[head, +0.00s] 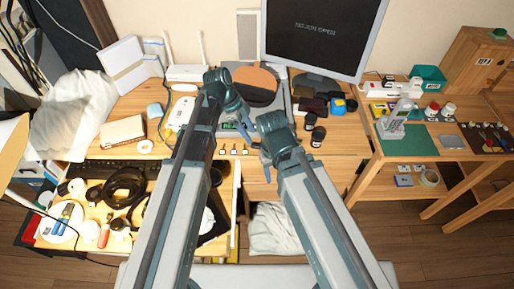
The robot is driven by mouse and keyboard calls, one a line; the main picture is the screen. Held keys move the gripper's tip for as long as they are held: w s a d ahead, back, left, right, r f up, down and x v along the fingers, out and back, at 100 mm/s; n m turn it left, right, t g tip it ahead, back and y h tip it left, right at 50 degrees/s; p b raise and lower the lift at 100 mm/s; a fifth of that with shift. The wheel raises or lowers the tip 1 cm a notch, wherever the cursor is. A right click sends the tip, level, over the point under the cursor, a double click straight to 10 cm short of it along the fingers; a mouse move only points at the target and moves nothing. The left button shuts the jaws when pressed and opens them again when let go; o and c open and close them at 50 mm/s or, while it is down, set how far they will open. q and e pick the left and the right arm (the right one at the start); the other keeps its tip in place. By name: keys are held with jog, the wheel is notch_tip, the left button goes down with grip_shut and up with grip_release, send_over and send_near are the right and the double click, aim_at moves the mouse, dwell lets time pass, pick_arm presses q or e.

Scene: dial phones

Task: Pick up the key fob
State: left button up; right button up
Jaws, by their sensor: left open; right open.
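I cannot pick out the key fob for certain. Several small dark items (234,151) lie in a row at the front edge of the wooden desk, too small to identify. My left gripper (243,128) is open over the middle of the desk, in front of the grey device there, just above and behind this row. My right gripper (266,158) is open and lower, near the desk's front edge, just right of the row. Neither gripper visibly holds anything. My arms hide parts of the desk.
A monitor (322,32) stands at the back. Dark round containers (318,136) and a blue-yellow item (339,106) lie right of my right gripper. An open drawer (75,245) with cables and tools is at lower left. A side table holds a green mat (408,143).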

aim_at(256, 144)
pick_arm(q)
jog(key=shift+b+x, duration=2.4)
jog(key=shift+x, duration=0.25)
jog(key=shift+w, duration=0.1)
jog(key=shift+a+r, duration=0.1)
jog(key=c, duration=0.5)
